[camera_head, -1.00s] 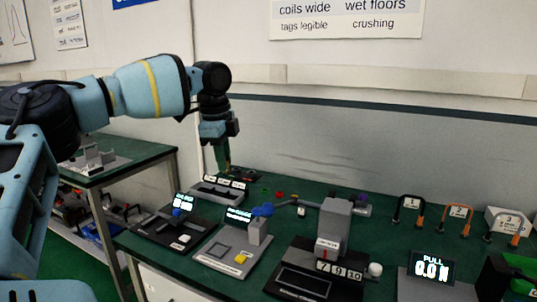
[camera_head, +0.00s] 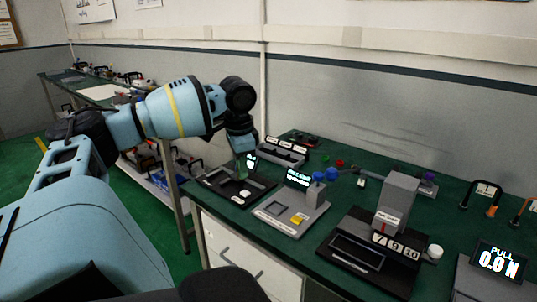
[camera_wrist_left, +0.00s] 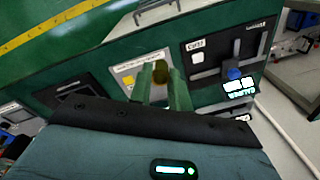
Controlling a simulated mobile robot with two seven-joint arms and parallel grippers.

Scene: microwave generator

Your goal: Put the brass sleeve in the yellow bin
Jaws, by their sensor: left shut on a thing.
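My left gripper (camera_head: 241,169) hangs above the left end of the green bench, over or near the black caliper station. In the left wrist view its green fingers (camera_wrist_left: 162,88) are shut on the brass sleeve (camera_wrist_left: 161,71), a small dull gold cylinder at the fingertips. The sleeve cannot be made out in the head view. I cannot make out a yellow bin in either view. My right gripper is not in view.
The green bench (camera_head: 322,222) carries a grey station with a yellow block (camera_head: 297,218), a black station with number tiles (camera_head: 364,256) and a pull-force display (camera_head: 499,262). A white drawer cabinet (camera_head: 240,262) stands below. Another table (camera_head: 100,92) is at the back left.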

